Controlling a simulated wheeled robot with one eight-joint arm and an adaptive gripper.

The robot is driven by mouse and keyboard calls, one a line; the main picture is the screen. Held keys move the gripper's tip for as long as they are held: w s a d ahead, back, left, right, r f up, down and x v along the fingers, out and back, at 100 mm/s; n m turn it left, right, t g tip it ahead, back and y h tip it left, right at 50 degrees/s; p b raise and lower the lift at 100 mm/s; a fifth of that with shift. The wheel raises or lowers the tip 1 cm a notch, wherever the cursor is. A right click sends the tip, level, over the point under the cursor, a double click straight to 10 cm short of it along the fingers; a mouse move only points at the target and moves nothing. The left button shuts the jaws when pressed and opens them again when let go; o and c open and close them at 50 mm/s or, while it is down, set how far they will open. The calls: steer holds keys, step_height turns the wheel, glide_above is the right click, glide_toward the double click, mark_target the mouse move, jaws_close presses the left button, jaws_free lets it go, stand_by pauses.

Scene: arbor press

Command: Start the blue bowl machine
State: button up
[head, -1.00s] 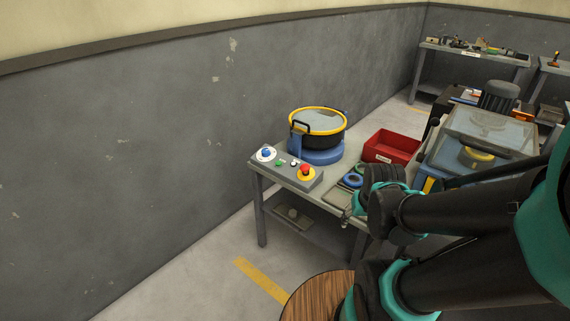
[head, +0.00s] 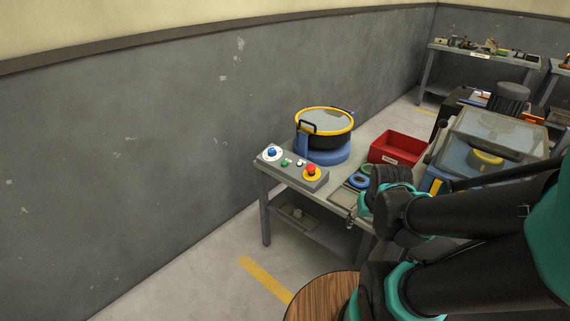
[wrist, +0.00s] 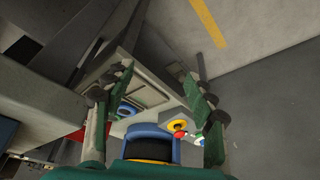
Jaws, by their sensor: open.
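The blue bowl machine (head: 322,152) stands on the grey table, a blue base under a dark bowl with a yellow rim and a clear lid (head: 326,119). It also shows in the wrist view (wrist: 150,143), between my fingers. A grey control box (head: 291,173) sits in front of it on the table's left end. The box carries a blue knob (head: 271,153), a green button (head: 285,163), a white switch (head: 300,162) and a red button on yellow (head: 311,170). My gripper (wrist: 157,108) is open and empty, apart from the box; in the head view it shows near the table's front edge.
A red bin (head: 397,148) stands right of the bowl machine. A blue ring (head: 357,181) lies on the table near my arm. A second machine with a clear cover (head: 497,140) stands further right. A round wooden top (head: 318,299) is at the bottom. The wall runs behind the table.

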jaws_close()
stand_by(0.3)
stand_by(1.2)
